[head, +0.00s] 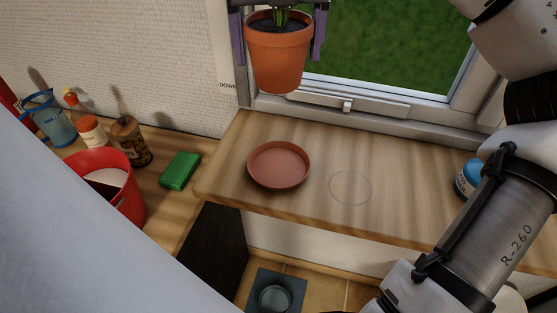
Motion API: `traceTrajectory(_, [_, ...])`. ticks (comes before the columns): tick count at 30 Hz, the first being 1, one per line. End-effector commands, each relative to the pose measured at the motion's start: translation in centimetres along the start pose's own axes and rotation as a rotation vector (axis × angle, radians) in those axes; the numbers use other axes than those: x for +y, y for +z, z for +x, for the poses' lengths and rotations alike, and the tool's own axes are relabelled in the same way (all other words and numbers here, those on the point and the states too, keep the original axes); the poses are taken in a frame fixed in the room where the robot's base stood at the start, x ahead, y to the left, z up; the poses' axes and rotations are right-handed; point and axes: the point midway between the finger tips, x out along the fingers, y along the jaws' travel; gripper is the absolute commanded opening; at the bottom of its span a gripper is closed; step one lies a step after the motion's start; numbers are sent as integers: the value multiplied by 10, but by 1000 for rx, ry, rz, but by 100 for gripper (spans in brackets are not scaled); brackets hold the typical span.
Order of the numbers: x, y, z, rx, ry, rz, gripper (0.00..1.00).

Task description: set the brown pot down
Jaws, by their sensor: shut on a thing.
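The brown pot (277,62) is a terracotta flowerpot with dark soil and green stems, at the top middle of the head view. My gripper (279,30) is shut on it, with a purple-grey finger at each side of its rim. The pot hangs upright in the air in front of the window, above the wooden sill. A round terracotta saucer (279,165) lies empty on the sill below it. The top of the plant and most of my gripper are cut off by the picture's upper edge.
On the wooden sill (320,150), a faint ring mark (350,188) lies right of the saucer. A blue jar (468,178) stands farther right by my arm. On the left counter are a red bucket (118,190), green sponge (180,170), bottle (90,130), jar (131,142) and blue jug (52,122).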

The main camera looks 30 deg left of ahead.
Motion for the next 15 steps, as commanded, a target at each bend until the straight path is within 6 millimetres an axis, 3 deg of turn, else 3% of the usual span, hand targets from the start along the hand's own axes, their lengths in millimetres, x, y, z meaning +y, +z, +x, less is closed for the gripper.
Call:
traceTrajectory(6, [0,0,56,2,3,-3,41])
traceTrajectory(15, [-1,0,124,-1,-3,3,41])
